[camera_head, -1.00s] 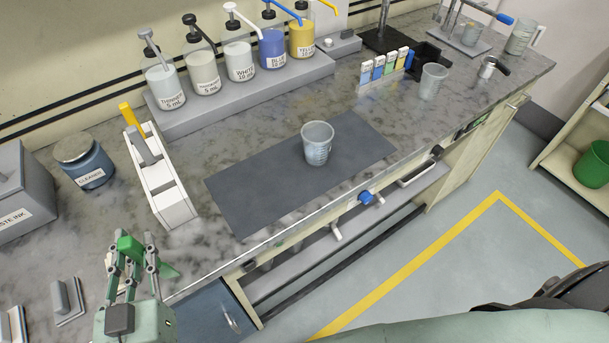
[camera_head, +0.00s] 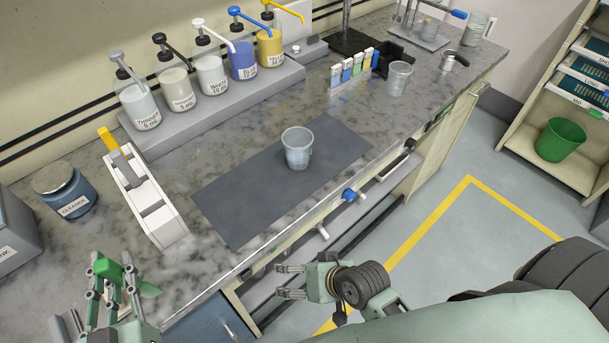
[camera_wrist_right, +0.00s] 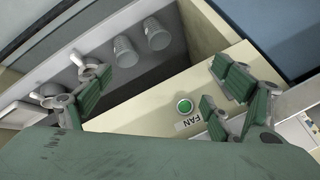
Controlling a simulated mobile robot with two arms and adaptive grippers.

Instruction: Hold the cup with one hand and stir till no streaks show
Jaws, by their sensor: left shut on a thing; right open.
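The clear cup (camera_head: 298,150) stands upright on the dark mat (camera_head: 240,205). Its inside looks pale blue-grey; streaks cannot be made out. My left gripper (camera_head: 112,285) is at the lower left over the counter, shut on a green tool (camera_head: 150,290), perhaps a spatula, mostly hidden by the fingers. It is well apart from the cup. My right gripper (camera_head: 283,281) is open and empty, in front of the counter's edge, below and apart from the cup. Its open fingers also show in the right wrist view (camera_wrist_right: 165,100); the cup on the mat is not there.
Several pump bottles (camera_head: 212,75) stand on a grey riser behind the mat. A white dispenser (camera_head: 152,205) and a cleaner jar (camera_head: 68,195) are left. Another clear cup (camera_head: 399,77) stands right. The right wrist view shows a green fan button (camera_wrist_right: 184,106) and cups (camera_wrist_right: 156,33) below the counter.

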